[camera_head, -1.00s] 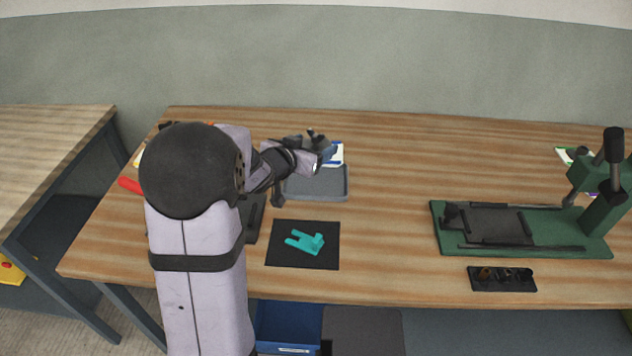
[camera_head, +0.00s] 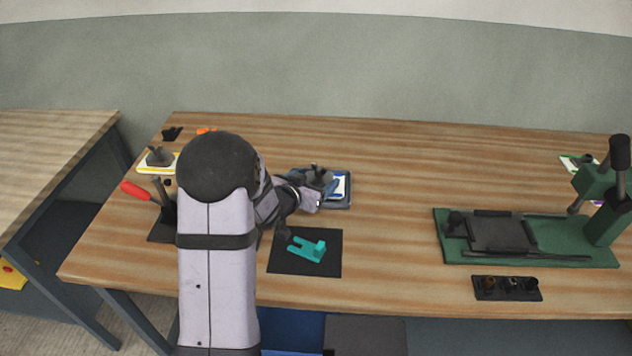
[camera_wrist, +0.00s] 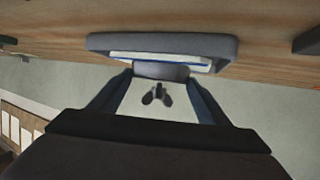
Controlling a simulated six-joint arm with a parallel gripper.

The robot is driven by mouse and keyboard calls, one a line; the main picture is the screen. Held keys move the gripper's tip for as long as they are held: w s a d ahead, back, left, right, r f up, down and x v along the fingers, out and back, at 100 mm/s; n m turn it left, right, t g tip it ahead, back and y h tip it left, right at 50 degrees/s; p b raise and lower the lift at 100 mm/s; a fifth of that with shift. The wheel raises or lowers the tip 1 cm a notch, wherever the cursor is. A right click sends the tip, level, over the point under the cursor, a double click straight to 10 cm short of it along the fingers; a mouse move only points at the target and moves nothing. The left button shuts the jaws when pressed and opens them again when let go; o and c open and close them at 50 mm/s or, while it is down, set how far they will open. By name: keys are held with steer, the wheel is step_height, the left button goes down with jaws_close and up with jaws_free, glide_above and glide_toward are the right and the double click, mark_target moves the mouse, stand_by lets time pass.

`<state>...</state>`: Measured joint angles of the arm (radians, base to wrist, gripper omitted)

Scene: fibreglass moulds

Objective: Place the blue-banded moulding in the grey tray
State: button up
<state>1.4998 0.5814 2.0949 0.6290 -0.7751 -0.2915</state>
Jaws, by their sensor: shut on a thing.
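The blue-banded moulding (camera_head: 338,187) is a white plate with a blue band and a grey knobbed block on top. In the head view it is over the grey tray (camera_head: 347,204), roughly within the rim. My gripper (camera_head: 314,190) reaches in from the left and is shut on its grey block. The wrist view shows the fingers (camera_wrist: 160,76) on either side of the block, with the moulding's white and blue edge (camera_wrist: 150,57) against the tray (camera_wrist: 160,41). The arm covers the tray's left part. Whether the plate touches the tray floor, I cannot tell.
A teal part (camera_head: 307,250) lies on a black mat (camera_head: 290,266) just in front of the tray. A yellow-banded moulding (camera_head: 157,160) and a red-handled tool (camera_head: 137,191) are at left. A green press (camera_head: 540,242) stands right. The table between tray and press is clear.

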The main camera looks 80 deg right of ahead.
steer(key=shift+f, duration=0.35)
steer(key=shift+f, duration=0.2)
steer(key=o, duration=1.3)
steer(key=shift+r, duration=0.1)
steer(key=shift+a+r, duration=0.1)
steer(key=v, duration=1.1)
steer(key=shift+w+a+b, duration=0.25)
steer(key=shift+a+b, duration=0.05)
steer(key=shift+a, duration=0.05)
